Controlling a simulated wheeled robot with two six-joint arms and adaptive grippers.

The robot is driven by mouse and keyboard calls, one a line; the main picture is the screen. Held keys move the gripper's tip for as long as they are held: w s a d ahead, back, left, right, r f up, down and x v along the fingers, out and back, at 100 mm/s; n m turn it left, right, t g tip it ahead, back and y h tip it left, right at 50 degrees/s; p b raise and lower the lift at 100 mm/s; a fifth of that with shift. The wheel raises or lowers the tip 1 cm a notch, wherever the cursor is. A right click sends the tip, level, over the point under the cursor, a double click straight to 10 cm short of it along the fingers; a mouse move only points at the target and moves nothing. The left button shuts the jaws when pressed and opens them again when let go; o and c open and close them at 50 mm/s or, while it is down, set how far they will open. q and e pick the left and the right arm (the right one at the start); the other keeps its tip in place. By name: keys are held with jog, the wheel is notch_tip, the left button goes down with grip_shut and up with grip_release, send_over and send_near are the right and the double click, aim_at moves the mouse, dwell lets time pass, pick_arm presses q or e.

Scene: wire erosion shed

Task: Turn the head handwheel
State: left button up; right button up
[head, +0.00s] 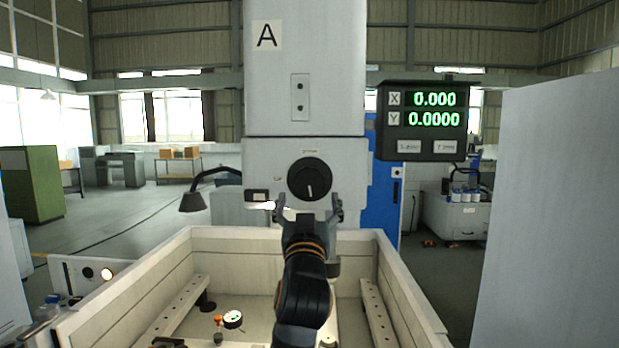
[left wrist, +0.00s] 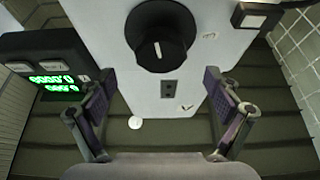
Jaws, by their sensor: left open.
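The head handwheel (head: 309,179) is a round black knob on the front of the white machine head (head: 263,160). A short white mark on it points down in the head view. It also shows at the top middle of the left wrist view (left wrist: 160,35). My left gripper (head: 307,208) is open and empty, just below the handwheel in the head view. In the left wrist view its two fingers (left wrist: 157,88) stand wide apart, with the knob beyond them and between them. I see no contact with the knob. My right gripper is not in view.
A black lamp (head: 193,200) hangs at the left. Below is an open tank (head: 105,312) with rails and a dial gauge (head: 233,319). A pale panel (head: 555,220) stands at the right.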

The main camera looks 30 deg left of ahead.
aim_at(308, 184)
pick_arm(q)
jog(key=p+x, duration=0.2)
jog(key=x, duration=0.4)
jog(key=shift+w+a+r, duration=0.15)
jog(key=shift+w+a, duration=0.05)
jog(key=shift+a, duration=0.05)
jog(key=shift+w+a, duration=0.1)
jog(key=shift+w, duration=0.25)
